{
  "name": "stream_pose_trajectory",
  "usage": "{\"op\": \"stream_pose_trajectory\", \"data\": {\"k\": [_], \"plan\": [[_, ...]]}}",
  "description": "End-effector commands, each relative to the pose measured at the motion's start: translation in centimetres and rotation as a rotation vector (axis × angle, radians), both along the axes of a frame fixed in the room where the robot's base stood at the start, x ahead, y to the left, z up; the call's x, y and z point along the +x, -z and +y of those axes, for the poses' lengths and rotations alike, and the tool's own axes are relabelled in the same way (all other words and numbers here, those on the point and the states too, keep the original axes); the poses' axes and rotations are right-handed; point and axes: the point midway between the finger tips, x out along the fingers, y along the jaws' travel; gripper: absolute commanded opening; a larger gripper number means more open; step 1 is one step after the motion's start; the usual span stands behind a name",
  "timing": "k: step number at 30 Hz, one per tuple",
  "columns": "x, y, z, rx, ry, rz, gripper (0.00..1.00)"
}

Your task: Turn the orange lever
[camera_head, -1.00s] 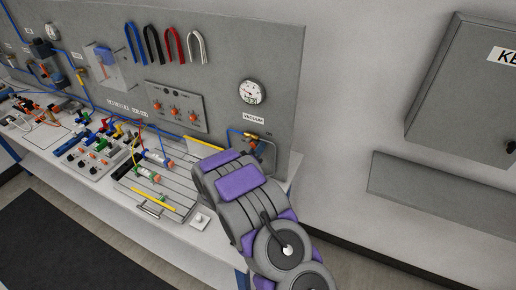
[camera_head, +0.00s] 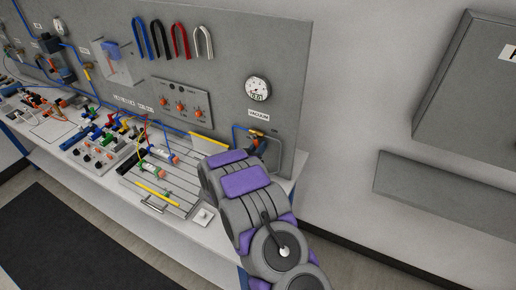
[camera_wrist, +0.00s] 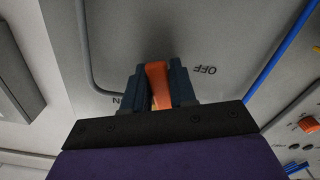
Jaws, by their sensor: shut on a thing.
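The orange lever (camera_wrist: 157,80) stands between the two dark fingers of my gripper (camera_wrist: 159,85) in the wrist view. The fingers are closed on it from both sides. An OFF mark (camera_wrist: 205,70) shows upside down to the right of the fingers, and a partly covered mark ending in N (camera_wrist: 117,100) shows at their lower left. In the head view a bit of the orange lever (camera_head: 256,142) shows under the VACUUM label and gauge (camera_head: 257,88). The lever's base is hidden by the gripper.
A grey panel (camera_head: 290,60) rises behind the bench (camera_head: 215,235). Blue tubing (camera_head: 236,135) runs beside the lever. A slotted plate (camera_head: 185,185) and several valves and hoses lie to the left. A grey wall box (camera_head: 470,85) is at the right.

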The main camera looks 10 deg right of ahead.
Motion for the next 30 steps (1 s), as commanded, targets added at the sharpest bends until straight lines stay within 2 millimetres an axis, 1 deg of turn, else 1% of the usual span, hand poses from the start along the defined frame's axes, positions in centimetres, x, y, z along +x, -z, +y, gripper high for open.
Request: {"op": "stream_pose_trajectory", "data": {"k": [1, 7, 8, 14, 23, 26, 30], "plan": [[-0.4, 1.0, -0.3, 0.002, 0.006, 0.022, 0.0], [-0.4, 1.0, -0.2, 0.002, 0.006, 0.023, 0.0], [-0.4, 1.0, -0.2, 0.002, 0.006, 0.023, 0.28], [-0.3, 0.5, -0.1, 0.0, 0.003, 0.013, 0.47], [-0.5, 0.2, 0.2, -0.002, 0.001, 0.006, 0.47], [-1.2, 0.1, 0.9, -0.001, -0.001, 0.007, 0.47], [-3.2, 0.0, 2.4, -0.002, -0.002, 0.004, 0.47]]}}
